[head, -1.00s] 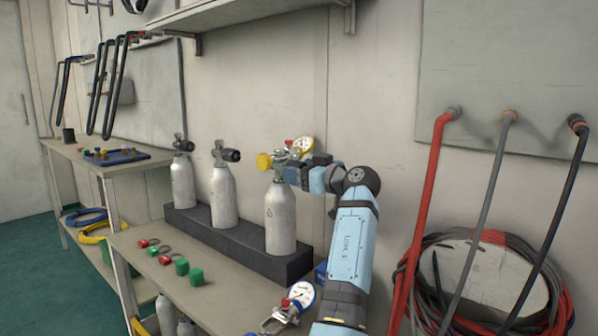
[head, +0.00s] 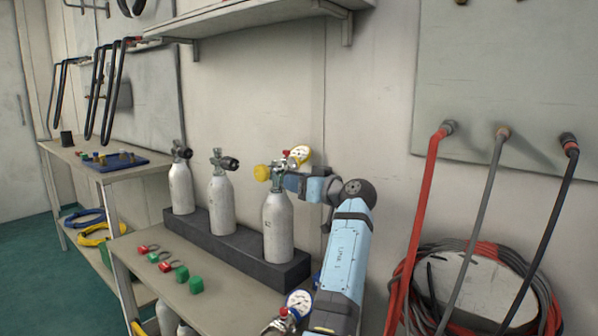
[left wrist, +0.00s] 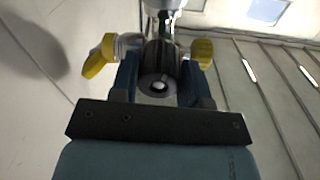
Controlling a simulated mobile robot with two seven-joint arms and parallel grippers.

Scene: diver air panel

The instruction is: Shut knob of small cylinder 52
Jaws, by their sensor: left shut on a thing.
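The rightmost of three small white cylinders (head: 278,228) stands upright in the dark rack, with a valve on top and a yellow part on the valve's left side. I cannot read any number on it. My left gripper (head: 288,181) is at the right side of this valve. In the left wrist view its two blue fingers are shut around a dark round knob (left wrist: 159,86) with a pale centre. Yellow parts show on either side of the fingers. The head view hides the knob behind the gripper. My right gripper is not in view.
Two other white cylinders (head: 221,204) stand to the left in the dark rack (head: 240,246). A gauge (head: 298,302) with a red part is close to my arm at the front. Red and green small parts (head: 195,285) lie on the bench. Hoses hang at right.

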